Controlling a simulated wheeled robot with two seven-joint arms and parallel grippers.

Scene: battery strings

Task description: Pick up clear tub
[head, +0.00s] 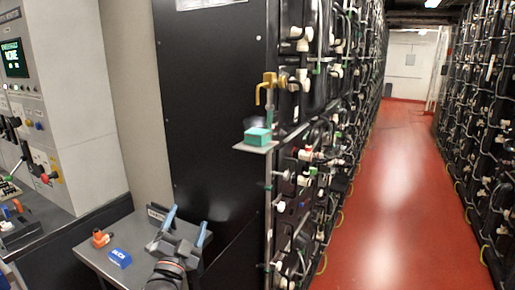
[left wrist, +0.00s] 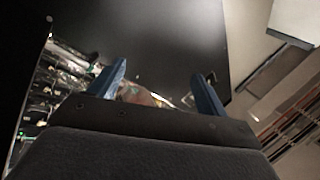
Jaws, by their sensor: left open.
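I cannot make out a clear tub for certain in either view. My left gripper (head: 188,224) is open, its two blue fingers apart and nothing visible between them. In the head view it is in front of the black cabinet side, at the right end of the grey counter. The same blue fingers show in the left wrist view (left wrist: 158,76), against a dark panel. Part of the counter is hidden behind this gripper. My right gripper is not in view.
The grey counter (head: 88,256) holds an orange piece (head: 101,238), a blue block (head: 119,258) and a dark sign (head: 156,212). A teal block (head: 257,135) sits on a small shelf (head: 244,148) on the rack's edge. The red aisle (head: 390,220) is clear.

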